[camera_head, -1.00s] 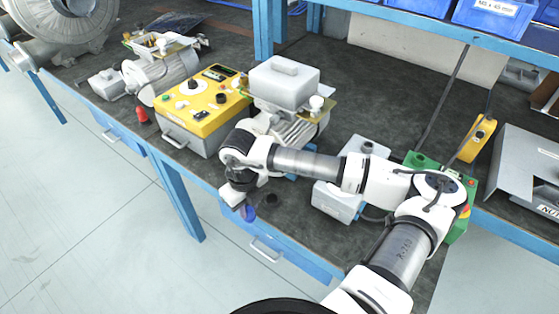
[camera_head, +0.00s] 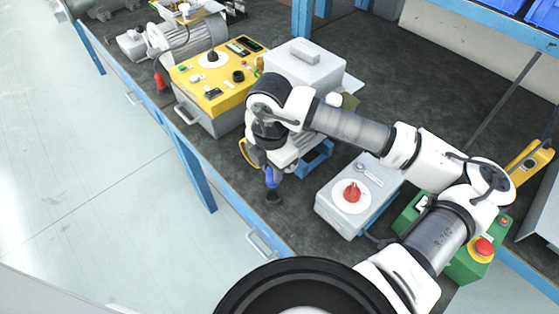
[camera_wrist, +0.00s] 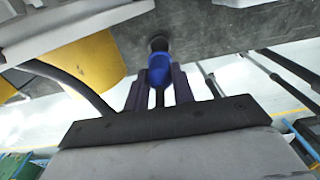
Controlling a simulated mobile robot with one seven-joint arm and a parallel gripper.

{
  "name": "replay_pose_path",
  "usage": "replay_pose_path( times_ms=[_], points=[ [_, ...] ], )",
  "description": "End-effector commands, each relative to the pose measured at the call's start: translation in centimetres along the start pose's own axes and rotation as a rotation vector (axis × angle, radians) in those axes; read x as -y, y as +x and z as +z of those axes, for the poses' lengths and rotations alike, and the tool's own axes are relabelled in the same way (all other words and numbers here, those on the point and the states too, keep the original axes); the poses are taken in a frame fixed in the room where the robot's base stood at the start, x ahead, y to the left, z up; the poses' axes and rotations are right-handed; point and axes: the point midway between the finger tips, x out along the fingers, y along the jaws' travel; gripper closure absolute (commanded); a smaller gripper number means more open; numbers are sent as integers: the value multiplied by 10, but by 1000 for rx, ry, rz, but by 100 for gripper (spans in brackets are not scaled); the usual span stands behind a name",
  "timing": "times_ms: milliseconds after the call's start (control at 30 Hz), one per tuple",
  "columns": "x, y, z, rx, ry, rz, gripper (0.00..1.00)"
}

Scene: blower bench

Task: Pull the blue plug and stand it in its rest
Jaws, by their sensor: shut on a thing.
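The blue plug (camera_head: 271,178) is in my gripper (camera_head: 267,170), above the bench's front edge. The wrist view shows the blue plug (camera_wrist: 179,66) between the two dark fingers of my gripper (camera_wrist: 159,82), which is shut on it. The plug points down at the black round rest (camera_head: 273,198) on the bench top. Plug and rest overlap in the head view; I cannot tell whether the plug is seated or just above. A dark end (camera_wrist: 159,43) shows beyond the plug in the wrist view; I cannot tell whether it is plug nose or rest.
A grey box with a red knob (camera_head: 352,191) stands right of the rest. A yellow-topped control box (camera_head: 215,75) is at the left, and a green box with a red button (camera_head: 483,247) at the right. A motor and grey-lidded unit (camera_head: 305,66) stand behind my wrist.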

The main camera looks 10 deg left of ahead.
Motion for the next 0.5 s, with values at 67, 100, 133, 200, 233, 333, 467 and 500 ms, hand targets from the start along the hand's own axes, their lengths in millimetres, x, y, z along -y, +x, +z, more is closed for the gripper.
replay_pose_path(
  times_ms=[67, 100, 133, 200, 233, 333, 467, 500],
  points=[
    [0, 0, 0, 0, 6, 0, 100],
    [0, 0, 0, 0, 6, 0, 100],
    [0, 0, 0, 0, 6, 0, 100],
    [0, 0, 0, 0, 5, 1, 100],
    [0, 0, 0, 0, 5, 1, 100],
    [0, 0, 0, 0, 6, 1, 100],
    [0, 1, 0, 1, 20, 1, 100],
    [0, 1, 1, 2, 29, 2, 100]
  ],
)
